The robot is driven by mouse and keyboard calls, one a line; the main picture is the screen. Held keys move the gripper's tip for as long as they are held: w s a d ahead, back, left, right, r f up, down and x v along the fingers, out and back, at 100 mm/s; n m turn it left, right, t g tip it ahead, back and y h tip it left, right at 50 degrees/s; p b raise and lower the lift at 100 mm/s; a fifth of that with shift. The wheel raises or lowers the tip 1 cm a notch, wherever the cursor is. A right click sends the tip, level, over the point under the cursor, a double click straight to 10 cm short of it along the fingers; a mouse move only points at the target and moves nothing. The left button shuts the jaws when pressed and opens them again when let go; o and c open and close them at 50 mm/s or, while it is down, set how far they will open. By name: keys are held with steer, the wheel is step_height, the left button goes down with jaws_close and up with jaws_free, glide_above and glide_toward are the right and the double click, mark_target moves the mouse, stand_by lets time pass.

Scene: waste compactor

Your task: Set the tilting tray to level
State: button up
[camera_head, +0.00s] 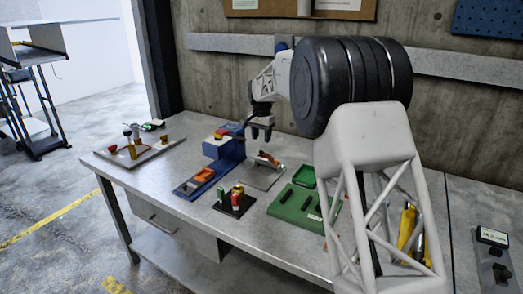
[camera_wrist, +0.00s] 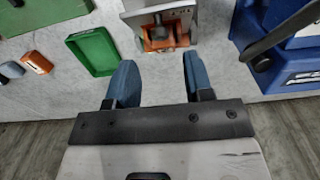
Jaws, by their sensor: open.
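What looks like the tilting tray is a small grey tray (camera_wrist: 150,8) on an orange bracket (camera_wrist: 165,40), at the top of the wrist view and partly cut off. In the head view the tray unit (camera_head: 266,160) stands on a grey plate in the middle of the bench and looks slanted. My gripper (camera_wrist: 160,78) is open with its two blue fingers apart and nothing between them. In the head view my gripper (camera_head: 261,132) hangs above and slightly behind the tray unit, apart from it. The exact tilt is hard to tell.
A blue machine (camera_head: 223,147) with a dark lever stands left of the tray unit. A green base (camera_head: 290,207) with a shallow green tray (camera_wrist: 93,52) is to the right. A dark block (camera_head: 234,204) with small cylinders sits in front. A grey board (camera_head: 140,152) lies far left.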

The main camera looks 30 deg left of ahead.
steer(key=shift+f, duration=3.05)
jaws_close()
